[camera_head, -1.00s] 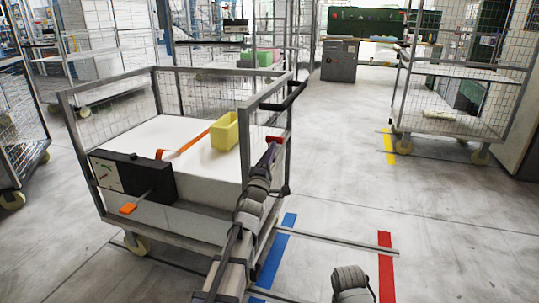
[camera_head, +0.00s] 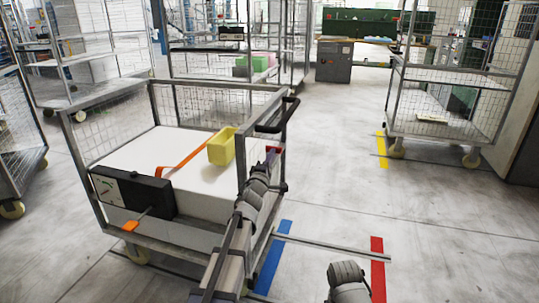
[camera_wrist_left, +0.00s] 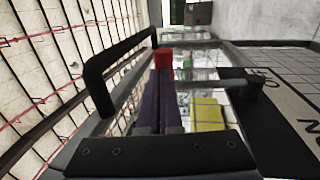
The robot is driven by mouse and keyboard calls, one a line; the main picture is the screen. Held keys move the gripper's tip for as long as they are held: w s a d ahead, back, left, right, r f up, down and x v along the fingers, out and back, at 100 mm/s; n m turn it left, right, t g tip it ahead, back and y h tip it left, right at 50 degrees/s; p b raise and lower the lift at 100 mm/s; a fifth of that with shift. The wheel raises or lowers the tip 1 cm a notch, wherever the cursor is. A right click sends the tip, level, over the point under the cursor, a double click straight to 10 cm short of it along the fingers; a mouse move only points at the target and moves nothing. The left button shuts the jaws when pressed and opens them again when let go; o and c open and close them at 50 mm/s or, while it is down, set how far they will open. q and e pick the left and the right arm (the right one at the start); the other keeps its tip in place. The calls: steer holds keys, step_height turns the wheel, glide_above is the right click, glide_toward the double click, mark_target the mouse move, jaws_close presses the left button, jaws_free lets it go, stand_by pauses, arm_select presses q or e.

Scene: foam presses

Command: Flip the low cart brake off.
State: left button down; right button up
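The low cart (camera_head: 200,255) is a grey frame with mesh sides and a white load. A black box (camera_head: 132,192) with a dial sits on its front, with a thin lever ending in an orange tab (camera_head: 131,226) below. A black handle (camera_head: 284,115) rises at its right end and also shows in the left wrist view (camera_wrist_left: 97,82). My left gripper (camera_head: 272,152) is by the cart's right end, below the handle. Its purple fingers (camera_wrist_left: 163,88) lie together. A red piece (camera_wrist_left: 163,60) shows at their tips; contact is unclear. My right gripper is out of view.
A yellow bin (camera_head: 222,147) and an orange strap (camera_head: 190,154) lie on the white load. Blue (camera_head: 274,258) and red (camera_head: 377,268) floor stripes lie to the right. Another mesh cart (camera_head: 440,130) stands at back right. The floor between is clear.

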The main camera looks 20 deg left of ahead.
arm_select(q)
steer(key=w, duration=0.9)
steer(key=shift+w+d+r, duration=0.15)
steer(key=shift+r, duration=0.2)
stand_by(0.4)
steer(key=s+f+b, duration=0.1)
steer(key=s, duration=0.6)
steer(key=shift+s+f, duration=0.2)
steer(key=shift+s, duration=0.1)
steer(key=shift+f, duration=0.1)
